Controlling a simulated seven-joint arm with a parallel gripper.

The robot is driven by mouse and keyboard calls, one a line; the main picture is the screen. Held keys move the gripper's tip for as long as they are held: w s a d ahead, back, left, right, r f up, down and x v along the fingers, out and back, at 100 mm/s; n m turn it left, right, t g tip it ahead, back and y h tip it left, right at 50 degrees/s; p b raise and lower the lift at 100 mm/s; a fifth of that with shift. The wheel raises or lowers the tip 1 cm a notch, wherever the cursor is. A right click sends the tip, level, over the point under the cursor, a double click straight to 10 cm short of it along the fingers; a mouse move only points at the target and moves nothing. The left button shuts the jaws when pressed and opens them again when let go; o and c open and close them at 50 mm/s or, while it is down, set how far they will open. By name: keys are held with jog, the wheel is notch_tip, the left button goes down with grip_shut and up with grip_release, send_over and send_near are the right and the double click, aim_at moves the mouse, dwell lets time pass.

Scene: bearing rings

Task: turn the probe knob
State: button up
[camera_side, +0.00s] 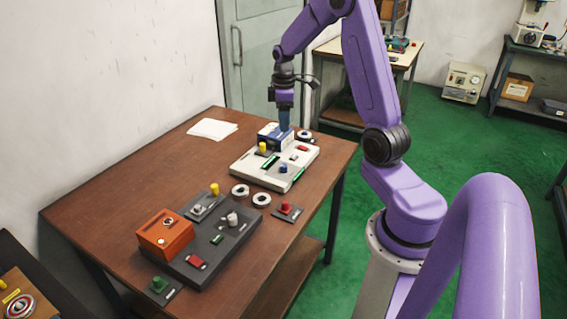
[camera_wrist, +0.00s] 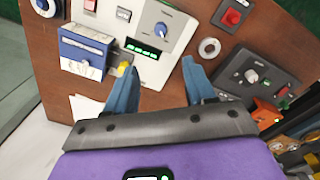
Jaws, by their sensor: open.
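Two knobs with pointer-like faces show, and I cannot tell which one is the probe knob. A blue knob (camera_wrist: 160,28) sits on a white panel (camera_wrist: 176,45); it also shows in the side view (camera_side: 284,168). A grey knob (camera_wrist: 251,76) sits on a dark panel (camera_wrist: 232,62), with a grey one at the near left in the side view (camera_side: 232,218). My gripper (camera_wrist: 159,66) is open and empty, its blue fingers spread apart. In the side view my gripper (camera_side: 285,124) overlaps the white panel's far end, apart from both knobs.
A blue box (camera_side: 268,136) stands at the white panel's far end, with a yellow knob (camera_side: 263,148) beside it. An orange box (camera_side: 165,235) stands on the dark panel.

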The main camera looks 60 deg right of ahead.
aim_at(284, 165)
jog(key=f, duration=1.7)
jog(key=shift+w+d, duration=0.15)
jog(key=shift+d, duration=0.05)
grip_shut()
